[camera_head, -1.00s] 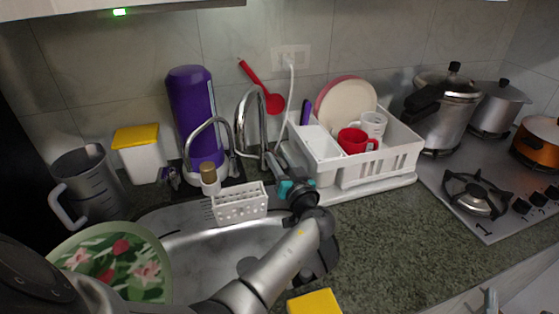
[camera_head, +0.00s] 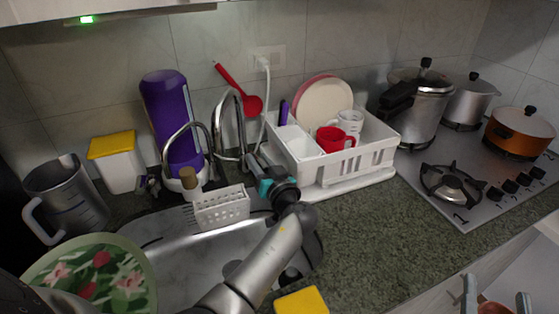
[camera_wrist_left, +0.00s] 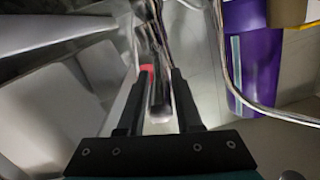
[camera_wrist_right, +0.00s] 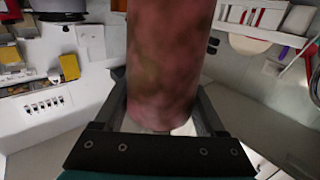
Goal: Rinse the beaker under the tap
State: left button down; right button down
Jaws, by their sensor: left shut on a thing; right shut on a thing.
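The chrome tap (camera_head: 232,100) stands behind the sink (camera_head: 195,262). My left gripper (camera_head: 254,162) is at the tap's base. In the left wrist view its fingers (camera_wrist_left: 158,95) are shut on a slim dark and chrome piece, which looks like the tap's handle. My right gripper (camera_head: 496,298) is at the bottom right of the head view, away from the sink. It is shut on a mottled reddish-brown cylinder (camera_wrist_right: 165,60), seen large in the right wrist view; it may be the beaker. Its opening is not visible.
A grey jug (camera_head: 68,205), a purple bottle-like unit (camera_head: 172,110) and a floral plate (camera_head: 100,275) are at the left. A white dish rack (camera_head: 350,165) stands right of the tap, a stove (camera_head: 470,180) beyond. A yellow sponge (camera_head: 302,302) lies in front. The counter between is clear.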

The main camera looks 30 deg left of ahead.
pick_arm(q)
jog(key=shift+r, duration=0.1)
jog(key=c, duration=0.6)
grip_release()
jog(key=v, duration=1.2)
jog(key=shift+r+b, duration=0.25)
jog(key=shift+b, duration=0.1)
jog(key=shift+s+a, duration=0.1)
